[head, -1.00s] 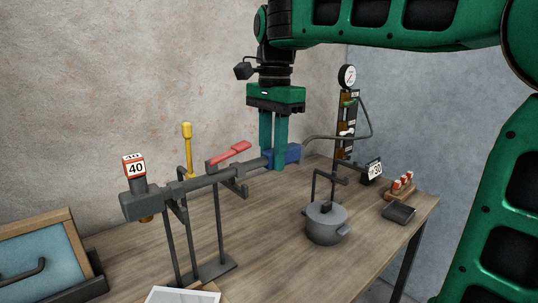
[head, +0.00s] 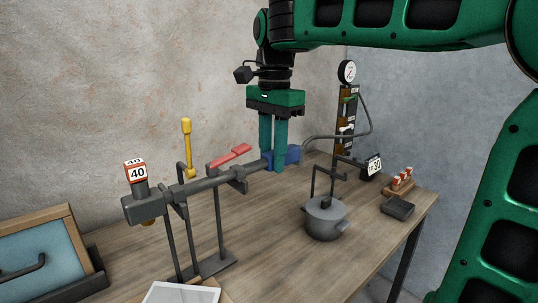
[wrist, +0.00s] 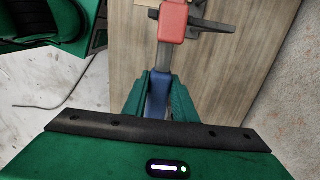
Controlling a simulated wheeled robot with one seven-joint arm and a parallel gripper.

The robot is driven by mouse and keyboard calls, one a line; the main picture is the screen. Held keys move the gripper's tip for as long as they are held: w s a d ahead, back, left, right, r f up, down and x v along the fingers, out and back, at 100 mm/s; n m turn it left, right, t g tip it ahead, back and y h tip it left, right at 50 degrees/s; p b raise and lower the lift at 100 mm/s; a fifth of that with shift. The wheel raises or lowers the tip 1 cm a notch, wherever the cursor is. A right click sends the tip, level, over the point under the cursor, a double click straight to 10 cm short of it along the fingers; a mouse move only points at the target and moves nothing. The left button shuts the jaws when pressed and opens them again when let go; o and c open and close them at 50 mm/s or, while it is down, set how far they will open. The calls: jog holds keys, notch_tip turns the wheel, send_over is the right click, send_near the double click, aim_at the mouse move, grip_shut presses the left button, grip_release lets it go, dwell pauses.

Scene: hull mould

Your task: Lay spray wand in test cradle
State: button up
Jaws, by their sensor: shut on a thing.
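The spray wand is a long dark grey bar (head: 205,183) with a blue grip (head: 294,155), a red lever (head: 230,155) and a block end under a "40" tag. It lies roughly level at the test cradle, a dark stand with two posts (head: 218,222) and yokes. The bar runs along the yokes; I cannot tell whether it touches them. My gripper (head: 273,167) points down and is shut on the blue grip. The wrist view shows the blue grip (wrist: 158,95) between my fingers, and the red lever (wrist: 172,24) beyond.
A yellow-handled upright (head: 187,140) stands behind the wand. A blue-panelled frame (head: 35,255) is at left.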

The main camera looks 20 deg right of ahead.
jog(key=shift+f, duration=0.6)
jog(key=o, duration=1.1)
jog(key=shift+w+r, duration=0.1)
jog(key=shift+r, duration=1.65)
jog(key=shift+d+r, duration=0.1)
jog(key=shift+r, duration=3.5)
